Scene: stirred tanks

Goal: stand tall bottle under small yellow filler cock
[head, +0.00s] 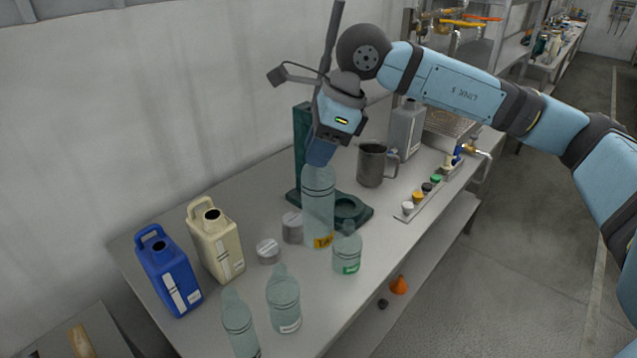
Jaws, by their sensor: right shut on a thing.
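The tall bottle (318,210) is clear, pale blue-green plastic with a yellow label low on its side. It stands about upright in the middle of the bench. My right gripper (321,150) comes down over it from above and is shut on its top, hiding the neck. Whether the bottle's base touches the bench I cannot tell. Yellow-handled pipework (462,23) is at the top, far behind the bottle. A small tap with blue and brass-coloured parts (465,150) is at the bench's right edge. Which of these is the small yellow filler cock I cannot tell. My left gripper is not in view.
A dark green stand (303,150) is right behind the bottle. A shorter bottle (347,252) and grey lidded tins (292,226) are close beside it. Blue (168,270) and cream (215,242) jugs stand left. A steel mug (372,165) and capped strip (422,196) are right.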

